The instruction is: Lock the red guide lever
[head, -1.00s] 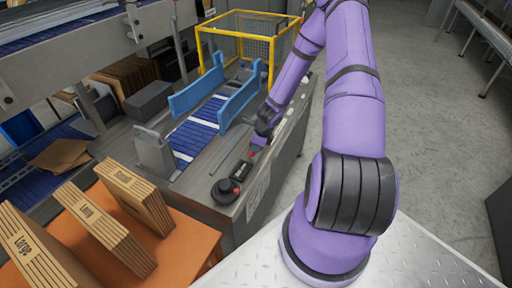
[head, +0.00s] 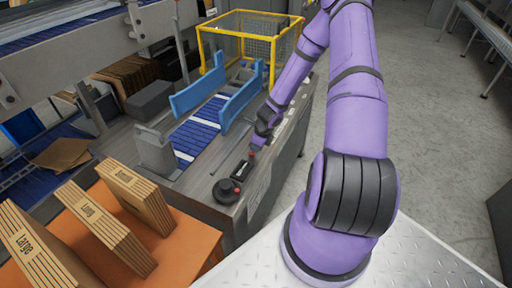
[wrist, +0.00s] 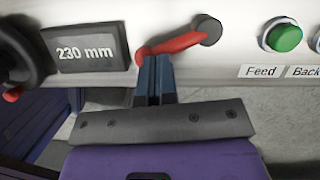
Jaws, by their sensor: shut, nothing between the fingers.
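The red guide lever (wrist: 180,44) shows in the wrist view, on the light panel face. It runs from a dark round pivot at its right end down and left to its tip, slightly tilted. My gripper (wrist: 154,65) is shut and empty, with its fingertips at the lever's left part, just below it or touching it; I cannot tell which. The fingers hide a little of the lever's lower edge. In the head view my gripper (head: 257,142) is at the machine's near right edge, and a small red spot beside it is probably the lever.
A display (wrist: 85,48) reading "230 mm" is left of the lever. A black handwheel (head: 226,191) with a red knob is farther left. A green Feed button (wrist: 282,35) is on the right. Blue guide rails (head: 240,101) flank the conveyor. Flat cartons (head: 135,195) stand on an orange surface.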

